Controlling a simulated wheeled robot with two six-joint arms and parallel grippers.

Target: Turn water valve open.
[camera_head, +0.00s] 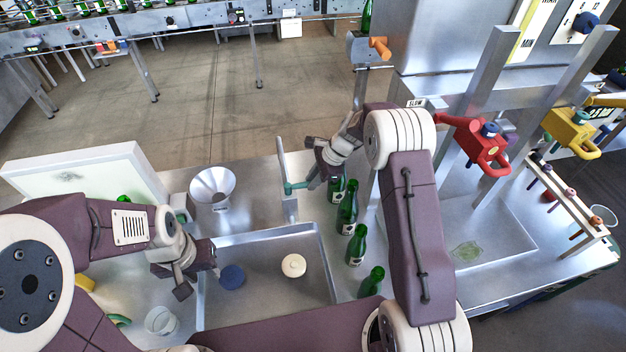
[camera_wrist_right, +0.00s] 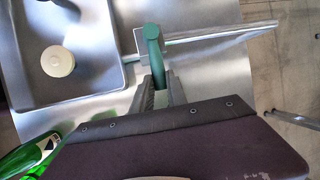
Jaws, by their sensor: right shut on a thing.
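The water valve's green lever (camera_head: 297,186) sticks out from a metal faucet post (camera_head: 288,205) at the back edge of the sink. In the right wrist view the green lever (camera_wrist_right: 153,48) runs down between the fingers. My right gripper (camera_head: 313,181) is at the lever's free end and shut on it; the fingers (camera_wrist_right: 161,88) sit on both sides of it. My left gripper (camera_head: 200,283) hangs over the sink's left rim, fingers apart, with nothing seen between them.
The sink (camera_head: 265,310) holds a blue round piece (camera_head: 232,276) and a cream round piece (camera_head: 293,265). Several green bottles (camera_head: 347,212) stand in a row to its right, close to my right arm. A metal funnel (camera_head: 212,186) stands behind the sink, a clear glass (camera_head: 161,321) at front left.

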